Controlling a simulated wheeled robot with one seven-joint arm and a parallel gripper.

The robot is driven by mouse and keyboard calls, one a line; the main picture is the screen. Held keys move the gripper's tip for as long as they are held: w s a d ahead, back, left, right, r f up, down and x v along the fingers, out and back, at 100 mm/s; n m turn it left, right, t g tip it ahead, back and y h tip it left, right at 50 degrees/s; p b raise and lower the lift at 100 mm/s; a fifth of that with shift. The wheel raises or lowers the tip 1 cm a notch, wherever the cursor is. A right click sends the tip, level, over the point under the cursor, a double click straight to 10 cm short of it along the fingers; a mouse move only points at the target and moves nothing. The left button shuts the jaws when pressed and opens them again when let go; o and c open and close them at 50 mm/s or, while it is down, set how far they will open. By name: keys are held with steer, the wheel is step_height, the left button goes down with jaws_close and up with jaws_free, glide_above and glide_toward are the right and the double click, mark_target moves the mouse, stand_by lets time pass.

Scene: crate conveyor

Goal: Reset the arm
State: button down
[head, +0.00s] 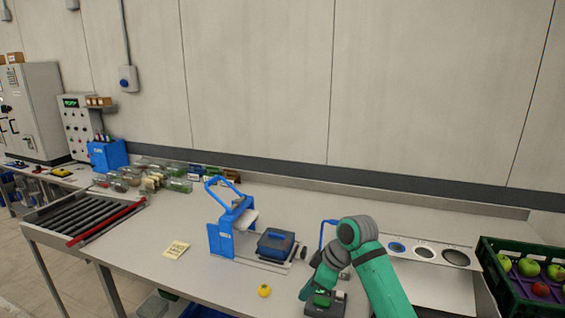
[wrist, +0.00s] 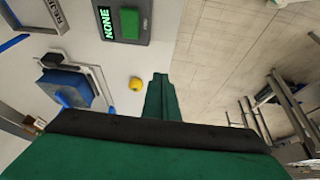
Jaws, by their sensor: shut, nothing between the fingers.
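My gripper (wrist: 160,80) shows in the wrist view as green fingers closed together with nothing between them. It points out over the bare table and floor, beside a small yellow object (wrist: 136,84), and touches nothing that I can see. In the head view my green and grey arm rises at lower right, bends, and comes down over the table near a dark device (head: 338,303); the fingertips are hard to make out there. That device shows in the wrist view with a green "NONE" display (wrist: 104,22). The yellow object (head: 264,290) stands on the table in the head view.
A blue press (head: 221,240) and a dark blue box (head: 275,243) stand mid-table (head: 150,262). A roller conveyor (head: 75,216) is at left, with several packages behind. A crate of apples (head: 500,284) stands at right, beside a panel with round openings (head: 425,252).

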steer(key=a+f+m+t+y, duration=0.25)
steer(key=a+f, duration=0.35)
steer(key=a, duration=0.3)
steer(key=a+f+m+t+y, duration=0.25)
steer(key=a+f, duration=0.35)
steer(key=a, duration=0.4)
steer(key=s+a+f+m+t+h, duration=0.25)
steer(key=s+f+m+t, duration=0.3)
steer(key=s+f, duration=0.3)
steer(key=s+d+f+m+t+h, duration=0.1)
steer(key=s+d+f+m+h, duration=0.1)
steer(key=s, duration=0.6)
steer(key=s+d+f+m+h, duration=0.1)
steer(key=s+d+m+h, duration=0.15)
steer(key=s, duration=0.45)
steer(key=s+d+f+m+t+h, duration=0.1)
steer(key=s+d+f, duration=0.15)
steer(key=s, duration=0.55)
steer(key=s+d+r+n+h, duration=0.1)
steer(key=s+d+r, duration=0.3)
steer(key=s, duration=0.4)
steer(key=s+d+r+n, duration=0.1)
steer(key=s+d+r, duration=0.2)
steer(key=s+r, duration=0.3)
steer(key=s, duration=0.3)
steer(key=shift+s+d+r+t+h, duration=0.2)
steer(key=shift+d+r+t+h, duration=0.1)
steer(key=shift+d+t+h, duration=0.1)
